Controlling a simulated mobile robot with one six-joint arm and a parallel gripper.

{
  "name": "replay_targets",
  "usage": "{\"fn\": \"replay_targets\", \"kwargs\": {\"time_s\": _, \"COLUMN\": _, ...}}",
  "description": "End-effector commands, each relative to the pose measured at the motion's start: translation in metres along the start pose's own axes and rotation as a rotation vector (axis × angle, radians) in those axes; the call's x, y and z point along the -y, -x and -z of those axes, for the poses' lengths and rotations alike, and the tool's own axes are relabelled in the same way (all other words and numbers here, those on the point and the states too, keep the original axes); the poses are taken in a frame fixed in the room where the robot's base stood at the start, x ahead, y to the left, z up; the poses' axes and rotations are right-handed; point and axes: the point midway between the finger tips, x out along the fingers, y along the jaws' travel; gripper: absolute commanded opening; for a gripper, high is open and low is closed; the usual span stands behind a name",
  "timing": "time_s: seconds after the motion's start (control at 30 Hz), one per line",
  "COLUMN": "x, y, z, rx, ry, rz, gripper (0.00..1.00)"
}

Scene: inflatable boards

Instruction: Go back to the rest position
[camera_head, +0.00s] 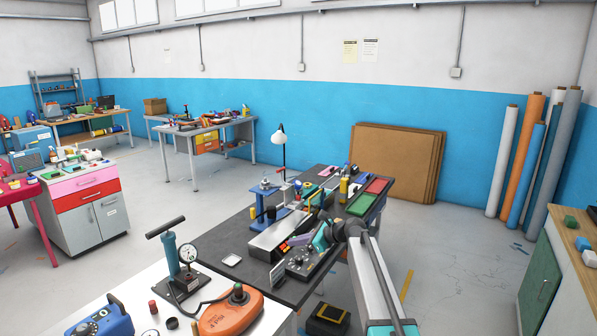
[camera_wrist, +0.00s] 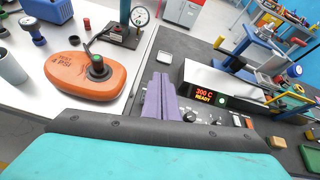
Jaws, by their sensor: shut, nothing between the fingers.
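My gripper (camera_wrist: 160,85) shows in the wrist view as two purple fingers pressed together with nothing between them. The fingers are over the dark bench, between the orange inflatable (camera_wrist: 75,75) and the machine with the lit display (camera_wrist: 205,95). The display reads 300 C READY. In the head view my arm reaches in from the lower right over the dark bench (camera_head: 222,240), and the gripper is partly hidden among the tools there. I cannot tell how high above the bench the fingertips are.
A white table at front left holds a hand pump with a gauge (camera_head: 173,262), the orange inflatable (camera_head: 232,312) and a blue device (camera_head: 103,318). A lamp (camera_head: 280,145) stands behind the bench. Brown boards (camera_head: 397,165) lean on the wall. Open floor lies right of the bench.

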Motion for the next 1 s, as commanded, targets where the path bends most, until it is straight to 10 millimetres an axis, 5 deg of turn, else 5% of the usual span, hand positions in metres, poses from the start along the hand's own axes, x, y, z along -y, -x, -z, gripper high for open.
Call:
{"fn": "replay_targets", "kwargs": {"time_s": 0.5, "x": -0.128, "y": -0.032, "z": 0.218, "rx": -0.262, "ry": 0.347, "rz": -0.179, "gripper": 0.00}}
{"fn": "replay_targets", "kwargs": {"time_s": 1.0, "x": -0.284, "y": -0.014, "z": 0.412, "rx": -0.436, "ry": 0.726, "rz": -0.518, "gripper": 0.00}}
